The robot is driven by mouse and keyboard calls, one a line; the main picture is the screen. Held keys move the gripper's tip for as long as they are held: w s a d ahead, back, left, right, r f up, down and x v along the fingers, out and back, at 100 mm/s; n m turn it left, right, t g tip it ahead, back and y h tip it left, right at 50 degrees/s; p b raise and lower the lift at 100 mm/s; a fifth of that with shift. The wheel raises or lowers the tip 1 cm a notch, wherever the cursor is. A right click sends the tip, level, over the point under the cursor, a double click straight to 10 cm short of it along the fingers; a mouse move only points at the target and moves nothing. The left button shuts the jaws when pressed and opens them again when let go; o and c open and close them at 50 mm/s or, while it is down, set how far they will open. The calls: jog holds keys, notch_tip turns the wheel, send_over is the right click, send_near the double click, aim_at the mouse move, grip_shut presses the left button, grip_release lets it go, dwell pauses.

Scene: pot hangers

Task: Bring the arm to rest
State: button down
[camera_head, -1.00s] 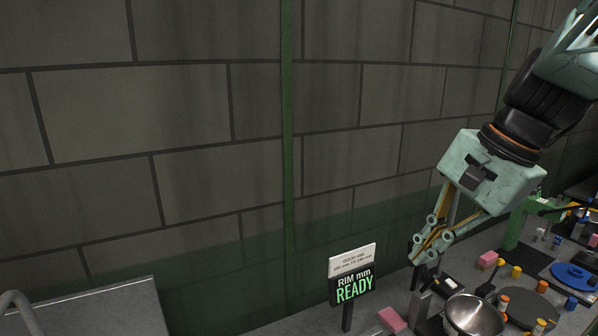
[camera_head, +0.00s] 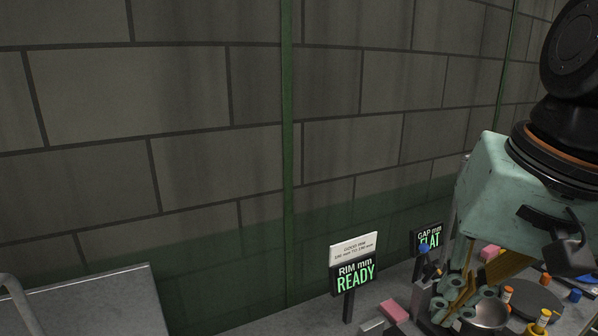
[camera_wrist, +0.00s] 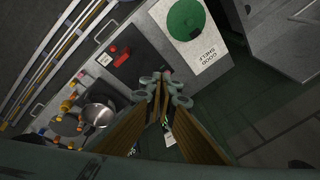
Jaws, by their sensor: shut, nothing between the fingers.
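My gripper (camera_head: 458,308) is at the right of the head view, pointing down over the bench with its fingers together and nothing held. In the wrist view, my gripper (camera_wrist: 165,82) shows its linkages meeting at shut fingertips. A silver bowl-like pan (camera_head: 492,314) is partly hidden behind the fingers in the head view. The same pan (camera_wrist: 98,115) is left of the fingers in the wrist view, apart from them.
A sign reading RIM mm READY (camera_head: 354,281) and one reading GAP mm FLAT (camera_head: 428,240) stand on the bench. A pink block (camera_head: 394,311) lies near. A green disc (camera_wrist: 186,18) lies on the white GOOD SHELF panel (camera_wrist: 200,52). A grey cabinet (camera_head: 90,305) stands left.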

jog(key=s+f+n+h+b, duration=0.1)
jog(key=s+n, duration=0.3)
jog(key=s, duration=0.4)
jog(key=shift+d+f+t+b, duration=0.45)
jog(key=shift+f+b, duration=0.1)
jog(key=shift+f, duration=0.35)
jog(key=shift+w, duration=0.1)
